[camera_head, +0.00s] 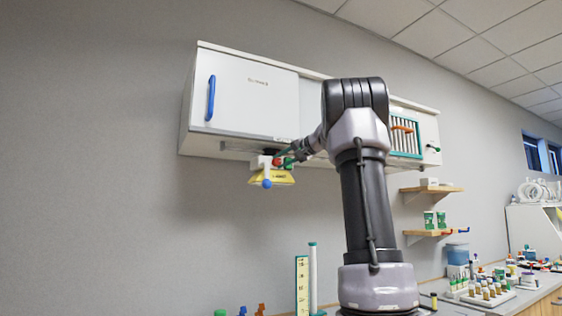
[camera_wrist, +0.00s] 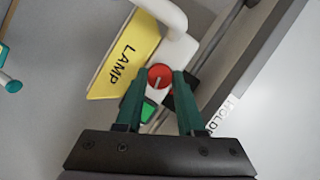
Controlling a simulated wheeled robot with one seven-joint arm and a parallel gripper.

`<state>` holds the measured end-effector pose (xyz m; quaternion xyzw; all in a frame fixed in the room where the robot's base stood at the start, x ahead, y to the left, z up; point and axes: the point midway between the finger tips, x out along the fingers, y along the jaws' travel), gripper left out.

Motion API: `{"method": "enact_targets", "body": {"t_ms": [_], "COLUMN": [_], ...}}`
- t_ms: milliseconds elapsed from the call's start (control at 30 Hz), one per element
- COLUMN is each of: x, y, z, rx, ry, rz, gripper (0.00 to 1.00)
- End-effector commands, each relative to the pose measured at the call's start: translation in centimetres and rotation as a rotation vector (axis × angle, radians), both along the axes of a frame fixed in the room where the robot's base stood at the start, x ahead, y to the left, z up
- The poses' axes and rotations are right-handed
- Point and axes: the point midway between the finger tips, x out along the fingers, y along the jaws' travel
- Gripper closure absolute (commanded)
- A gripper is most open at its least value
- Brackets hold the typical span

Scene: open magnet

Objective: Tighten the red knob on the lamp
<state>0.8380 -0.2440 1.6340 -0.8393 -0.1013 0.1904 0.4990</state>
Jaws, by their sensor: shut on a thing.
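The lamp (camera_head: 271,177) hangs under the white wall cabinet, with a yellow shade and a blue ball at its lower end. In the wrist view its yellow shade (camera_wrist: 121,62) reads "LAMP". The red knob (camera_wrist: 161,77) sits on the lamp's white body, with a light pointer mark on its face. My gripper (camera_wrist: 160,83) has its two green fingers on either side of the red knob, shut on it. In the head view the knob (camera_head: 277,161) is small and partly hidden by my gripper (camera_head: 284,157).
The white cabinet (camera_head: 245,95) with a blue handle is just above the lamp. A grey rail (camera_wrist: 222,38) and a label partly reading "HOLD" (camera_wrist: 232,106) are beside the knob. Wooden shelves (camera_head: 432,189) and a cluttered counter (camera_head: 530,294) are at right. The wall at left is clear.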

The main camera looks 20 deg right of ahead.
Motion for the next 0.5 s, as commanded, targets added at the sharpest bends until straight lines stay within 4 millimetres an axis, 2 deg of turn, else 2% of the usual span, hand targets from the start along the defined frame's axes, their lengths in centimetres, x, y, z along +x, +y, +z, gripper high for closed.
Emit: {"method": "enact_targets", "body": {"t_ms": [200,500], "x": [0.01,0.01], "y": [-0.13,-0.09], "z": [-0.23,-0.24], "rx": [0.121,0.196], "ry": [0.006,0.008], "rz": [-0.002,0.000], "gripper": [1.00,1.00]}}
